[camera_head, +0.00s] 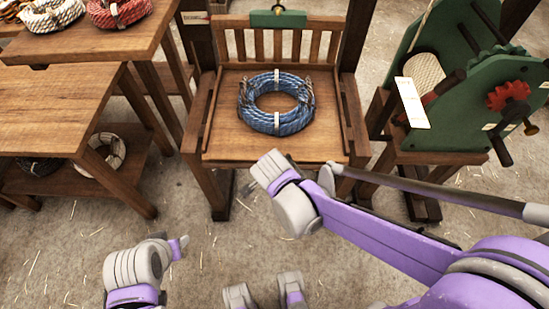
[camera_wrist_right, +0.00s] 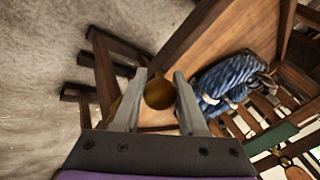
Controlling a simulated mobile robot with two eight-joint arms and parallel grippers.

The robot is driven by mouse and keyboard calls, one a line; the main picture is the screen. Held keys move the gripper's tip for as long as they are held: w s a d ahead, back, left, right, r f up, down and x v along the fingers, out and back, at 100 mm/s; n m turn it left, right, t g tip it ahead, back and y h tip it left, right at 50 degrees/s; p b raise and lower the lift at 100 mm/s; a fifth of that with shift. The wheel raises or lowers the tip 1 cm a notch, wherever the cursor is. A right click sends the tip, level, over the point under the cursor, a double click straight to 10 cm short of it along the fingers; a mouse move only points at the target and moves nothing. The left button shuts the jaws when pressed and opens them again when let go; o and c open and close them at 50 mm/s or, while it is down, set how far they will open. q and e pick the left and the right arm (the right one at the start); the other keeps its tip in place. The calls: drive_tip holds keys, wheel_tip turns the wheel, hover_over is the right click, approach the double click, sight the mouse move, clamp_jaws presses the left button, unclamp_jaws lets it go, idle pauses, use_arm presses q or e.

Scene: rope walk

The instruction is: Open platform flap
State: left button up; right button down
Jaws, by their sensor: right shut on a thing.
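A wooden platform (camera_head: 222,130) with a slatted back lies flat in the middle of the head view, and it also shows in the right wrist view (camera_wrist_right: 222,45). I cannot make out a flap seam. A round brass-coloured knob (camera_wrist_right: 159,93) sits between the fingers of my right gripper (camera_wrist_right: 155,85) in the wrist view. That gripper is shut on the knob, just off the platform's front edge; the head view shows the gripper (camera_head: 265,168) from above, hiding the knob. My left gripper (camera_head: 178,246) is low on the left, apart from the platform; its fingers are unclear.
A blue rope coil (camera_head: 277,122) lies on the platform. A green machine with a red gear (camera_head: 508,95) stands on the right. Wooden tables (camera_head: 60,100) stand on the left, with rope coils on top and below. Straw-strewn floor (camera_head: 80,240) is free in front.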

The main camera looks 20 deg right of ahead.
drive_tip(key=s+a+f+t+h+b, duration=0.1)
drive_tip(key=s+f+t+b, duration=0.4)
drive_tip(key=f+b, duration=0.3)
drive_tip(key=shift+a+f, duration=0.3)
drive_tip(key=shift+f, duration=0.1)
drive_tip(key=shift+b, duration=0.3)
drive_tip(key=c, duration=0.6)
unclamp_jaws()
drive_tip(key=shift+a, duration=0.1)
drive_tip(key=shift+o, duration=0.7)
drive_tip(key=shift+w+f, duration=0.15)
drive_tip(key=shift+w, duration=0.1)
drive_tip(key=shift+s, duration=0.2)
